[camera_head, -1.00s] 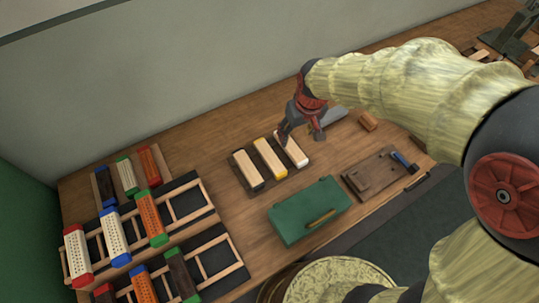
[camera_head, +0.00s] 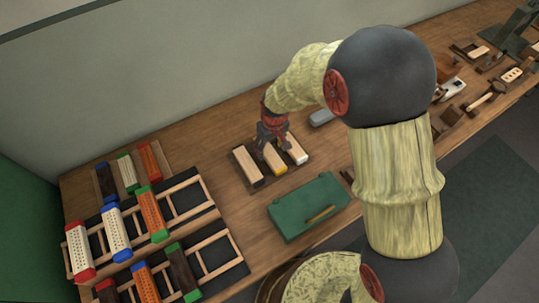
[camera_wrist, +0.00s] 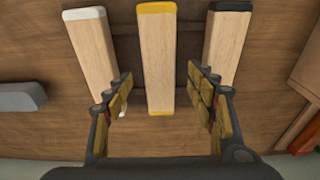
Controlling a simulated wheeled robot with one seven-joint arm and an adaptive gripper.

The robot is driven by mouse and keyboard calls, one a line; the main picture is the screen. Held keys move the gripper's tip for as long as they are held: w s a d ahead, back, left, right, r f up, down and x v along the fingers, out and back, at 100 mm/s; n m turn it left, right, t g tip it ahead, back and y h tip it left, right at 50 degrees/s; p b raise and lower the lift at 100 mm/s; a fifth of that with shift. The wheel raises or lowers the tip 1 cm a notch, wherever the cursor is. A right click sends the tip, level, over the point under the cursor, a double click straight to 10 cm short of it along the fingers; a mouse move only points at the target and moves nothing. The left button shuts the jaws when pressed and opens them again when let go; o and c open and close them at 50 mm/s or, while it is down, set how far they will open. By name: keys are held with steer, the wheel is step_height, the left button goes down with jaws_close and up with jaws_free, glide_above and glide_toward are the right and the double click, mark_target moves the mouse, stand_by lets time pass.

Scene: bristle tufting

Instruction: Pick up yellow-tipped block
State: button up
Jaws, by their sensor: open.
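The yellow-tipped block (camera_head: 276,161) is a pale wooden bar lying in the middle of three on a dark tray (camera_head: 252,184). In the wrist view the yellow-tipped block (camera_wrist: 157,62) shows yellow at both ends and lies between my open fingers. My gripper (camera_wrist: 160,100) is open, with one finger on each side of it and no visible contact. In the head view my gripper (camera_head: 271,142) is over the far end of the block and hides part of it. The height gap is hard to tell.
A white-tipped block (camera_wrist: 94,50) and a black-tipped block (camera_wrist: 227,47) lie close on either side. A green box (camera_head: 308,207) stands in front of the tray. Racks with coloured blocks (camera_head: 115,235) are at the left. A grey object (camera_head: 321,117) lies behind on the right.

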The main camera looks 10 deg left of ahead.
mark_target(270, 153)
step_height(270, 153, down, 4)
steer(key=shift+w+r+b, duration=0.1)
steer(key=shift+r+b, duration=0.05)
steer(key=shift+b, duration=0.3)
steer(key=c, duration=0.3)
steer(key=shift+r, duration=0.1)
steer(key=c, duration=1)
steer(key=shift+c, duration=0.4)
steer(key=shift+r, duration=0.1)
